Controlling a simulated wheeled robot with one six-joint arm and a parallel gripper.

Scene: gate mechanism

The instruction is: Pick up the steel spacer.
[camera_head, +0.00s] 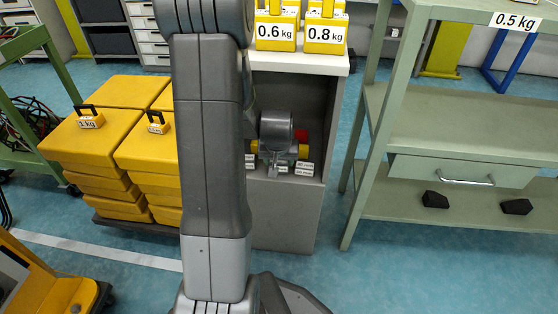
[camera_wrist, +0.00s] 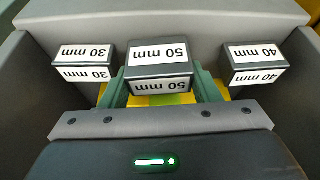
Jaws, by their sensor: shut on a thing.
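Three dark grey blocks with white labels show in the wrist view: a 30 mm block (camera_wrist: 84,62) on the left, a 50 mm block (camera_wrist: 158,71) in the middle and a 40 mm block (camera_wrist: 256,63) on the right. My gripper (camera_wrist: 160,88) has its green fingers on both sides of the 50 mm block and is shut on it. This block looks larger and nearer than the others. Whether it is clear of the surface below, I cannot tell.
Grey walls stand close on both sides in the wrist view. Yellow weights marked 0.6 kg (camera_head: 275,30) and 0.8 kg (camera_head: 325,32) stand on the cabinet top. Yellow boxes (camera_head: 95,150) are stacked at left. A green shelf unit (camera_head: 450,120) stands at right.

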